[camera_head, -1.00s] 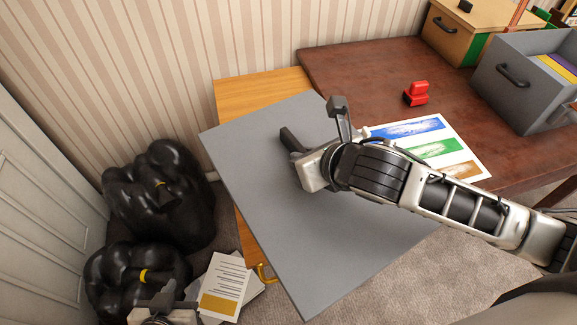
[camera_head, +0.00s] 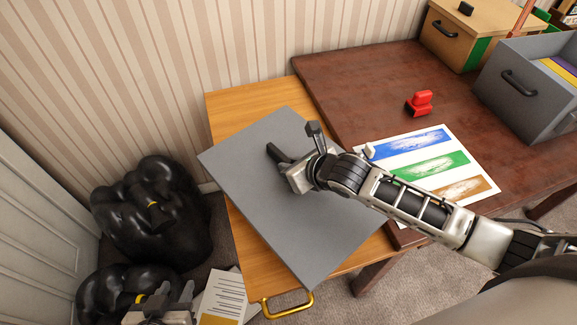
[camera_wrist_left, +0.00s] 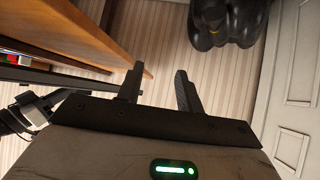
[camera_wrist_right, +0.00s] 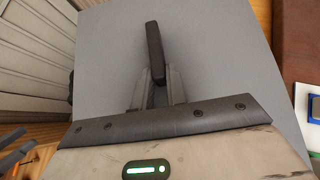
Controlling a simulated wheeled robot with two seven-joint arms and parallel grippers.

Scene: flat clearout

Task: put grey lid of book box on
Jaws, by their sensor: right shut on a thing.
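The grey lid (camera_head: 265,215) is a flat square panel over the light wooden table, turned at an angle, one corner past the table's front edge. My right gripper (camera_head: 303,158) is shut on its dark handle; the right wrist view shows the handle (camera_wrist_right: 154,45) between the fingers. I cannot tell whether the lid touches the table. The grey book box (camera_head: 508,112) stands open at the right on the dark table, with yellow and purple books inside. My left gripper (camera_wrist_left: 158,85) is open and empty, low at the left beside the black bags.
The light wooden table (camera_head: 235,105) adjoins the dark table (camera_head: 370,80). A colour-striped sheet (camera_head: 425,160) and a red stapler-like object (camera_head: 420,102) lie on the dark table. A wooden box (camera_head: 465,38) stands behind. Black bags (camera_head: 150,225) and papers (camera_head: 222,295) are on the floor at left.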

